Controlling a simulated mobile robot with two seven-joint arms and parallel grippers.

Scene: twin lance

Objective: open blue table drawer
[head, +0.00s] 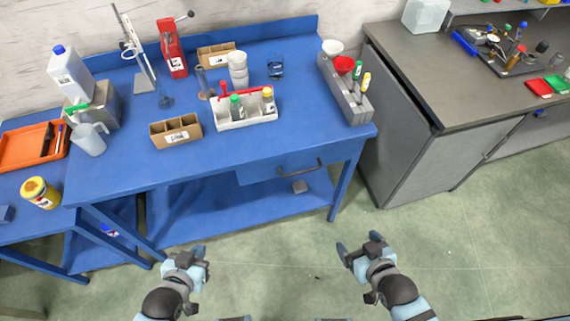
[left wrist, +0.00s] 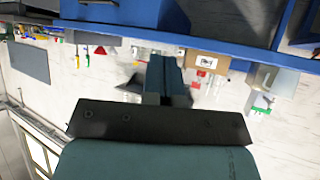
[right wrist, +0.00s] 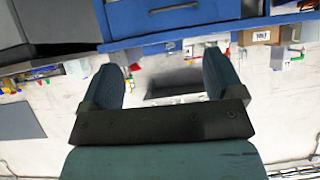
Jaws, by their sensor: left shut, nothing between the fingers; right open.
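The blue table (head: 225,163) stands in front of me. Its drawer (head: 262,173) is under the right part of the top, its front looking flush and shut, with a dark bar handle (head: 301,167). The drawer (right wrist: 160,20) and handle (right wrist: 174,8) also show at the top of the right wrist view. My left gripper (head: 191,252) is shut and empty, in front of the table and left of the drawer. My right gripper (head: 361,243) is open and empty, in front of the table and right of the handle. Neither gripper touches the drawer.
A white caddy with bottles (head: 246,123), a cardboard box (head: 176,133) and a grey rack (head: 345,95) stand on the table. A lower shelf (head: 240,212) lies under the drawer. A grey cabinet (head: 400,140) stands to the right. The floor before the table is clear.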

